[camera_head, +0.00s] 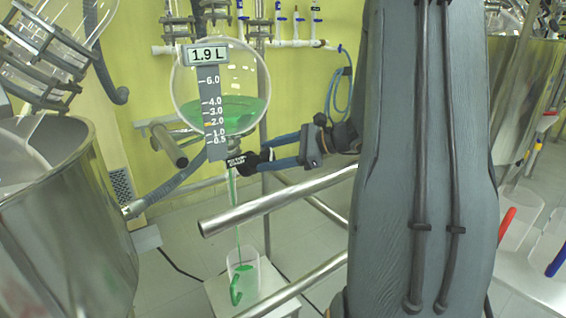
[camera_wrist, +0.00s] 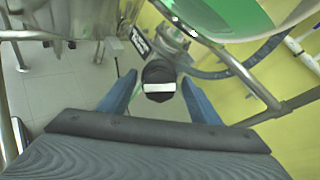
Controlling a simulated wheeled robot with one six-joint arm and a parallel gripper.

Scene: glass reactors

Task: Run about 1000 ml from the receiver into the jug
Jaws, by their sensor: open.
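The round glass receiver (camera_head: 247,80) holds green liquid in its lower part, and its display (camera_head: 207,55) reads 1.9 L. A thin green stream (camera_head: 237,215) runs from its outlet down into the clear jug (camera_head: 256,279). The jug has a green handle (camera_head: 236,290) and some green shows inside; its level is hard to read. My gripper (camera_head: 264,163) is at the outlet valve under the receiver. In the wrist view, the open blue fingers of my gripper (camera_wrist: 158,92) stand either side of the black valve knob (camera_wrist: 158,74) with a white stripe.
The jug stands on a low white stand (camera_head: 216,297). A large steel vessel (camera_head: 65,240) is at left, another (camera_head: 520,100) at right. Jugs with red (camera_head: 507,222) and blue (camera_head: 556,262) handles stand at right.

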